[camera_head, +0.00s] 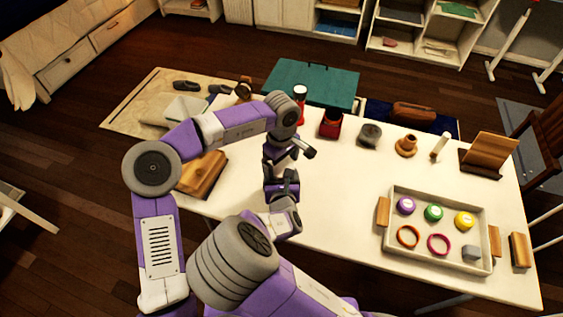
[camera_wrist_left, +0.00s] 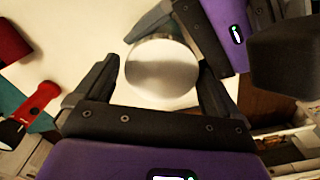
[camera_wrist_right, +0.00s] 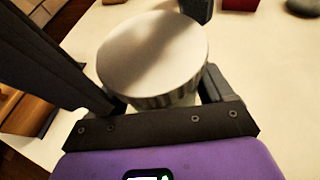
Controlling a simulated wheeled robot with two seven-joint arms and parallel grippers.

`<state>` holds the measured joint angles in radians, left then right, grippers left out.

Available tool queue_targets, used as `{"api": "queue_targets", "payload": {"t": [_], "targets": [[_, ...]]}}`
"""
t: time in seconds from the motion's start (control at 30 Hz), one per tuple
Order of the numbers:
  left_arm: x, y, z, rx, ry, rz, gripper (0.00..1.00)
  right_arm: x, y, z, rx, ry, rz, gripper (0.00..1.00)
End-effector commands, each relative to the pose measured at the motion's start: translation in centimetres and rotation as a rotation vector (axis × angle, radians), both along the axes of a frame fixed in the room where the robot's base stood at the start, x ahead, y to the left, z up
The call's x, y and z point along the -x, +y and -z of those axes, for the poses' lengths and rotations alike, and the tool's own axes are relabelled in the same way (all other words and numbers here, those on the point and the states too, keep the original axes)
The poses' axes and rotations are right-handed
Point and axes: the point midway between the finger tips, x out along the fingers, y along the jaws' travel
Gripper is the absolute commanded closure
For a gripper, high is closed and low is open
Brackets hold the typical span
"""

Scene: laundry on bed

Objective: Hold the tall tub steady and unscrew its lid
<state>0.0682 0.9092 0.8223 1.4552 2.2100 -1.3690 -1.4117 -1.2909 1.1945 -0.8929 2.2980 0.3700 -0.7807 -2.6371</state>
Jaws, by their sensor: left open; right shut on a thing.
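The tall tub's round pale lid (camera_wrist_left: 162,68) shows from above in the left wrist view. The right wrist view also shows the lid (camera_wrist_right: 153,50), with a ridged side under its flat top. My right gripper (camera_wrist_right: 162,92) is shut on the tub, its fingers on either side below the lid's top. My left gripper (camera_wrist_left: 159,72) is open, its fingers on both sides of the lid; I cannot tell whether they touch it. In the head view my arms hide the tub at the left part of the white table (camera_head: 345,215).
A tray (camera_head: 388,235) with coloured discs, rings and a grey block lies at the right. A wooden block (camera_head: 203,174) stands at the left edge. A red container (camera_head: 330,125), a dark pot (camera_head: 369,134) and a wooden stand (camera_head: 490,155) line the back. The table's middle is clear.

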Motion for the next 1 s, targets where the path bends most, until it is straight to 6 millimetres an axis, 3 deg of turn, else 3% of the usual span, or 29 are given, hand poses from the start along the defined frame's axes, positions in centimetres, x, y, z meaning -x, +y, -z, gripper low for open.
{"api": "queue_targets", "payload": {"t": [0.3,0.47,0.77,0.87,1.0], "targets": [[0.1,0.0,-3.9,-0.001,0.001,0.0,0.0,0.0,-0.1,0.0,0.001,0.001,0.003,1.0],[0.1,0.0,-4.6,-0.001,0.002,0.008,0.0,0.0,-0.1,0.0,0.001,0.001,0.003,1.0],[0.1,0.0,-7.4,-0.002,0.001,0.235,0.0,0.0,-0.1,0.0,0.0,0.001,0.002,1.0],[0.1,0.0,-7.5,-0.003,0.003,0.281,0.0,0.0,-0.1,0.0,0.0,0.0,0.002,1.0],[0.1,0.1,-6.0,-0.003,0.004,0.292,0.0,0.0,-0.1,0.0,0.0,0.0,0.002,1.0]]}}
